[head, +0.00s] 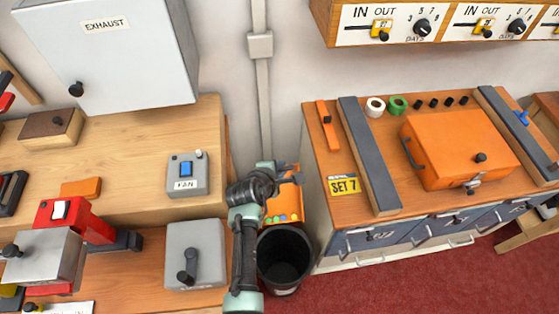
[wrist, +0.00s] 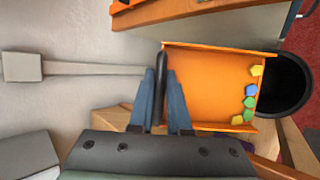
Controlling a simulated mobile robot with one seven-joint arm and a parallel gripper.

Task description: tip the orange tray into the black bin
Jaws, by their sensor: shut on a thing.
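The orange tray (head: 289,200) is in the gap between the two benches, just above and behind the black bin (head: 284,258). My gripper (head: 284,170) is shut on the tray's dark handle, which shows between the blue fingers in the wrist view (wrist: 163,85). The tray looks tilted toward the bin. The bin's dark mouth also shows in the wrist view (wrist: 308,84), beside that edge. The bin's inside is too dark to read.
The left wooden bench holds a FAN switch box (head: 187,184) and a grey lever box (head: 195,270). The right orange bench (head: 318,165) stands close to the bin, with an orange case (head: 455,140) on top. A grey conduit (head: 263,100) runs down the wall behind.

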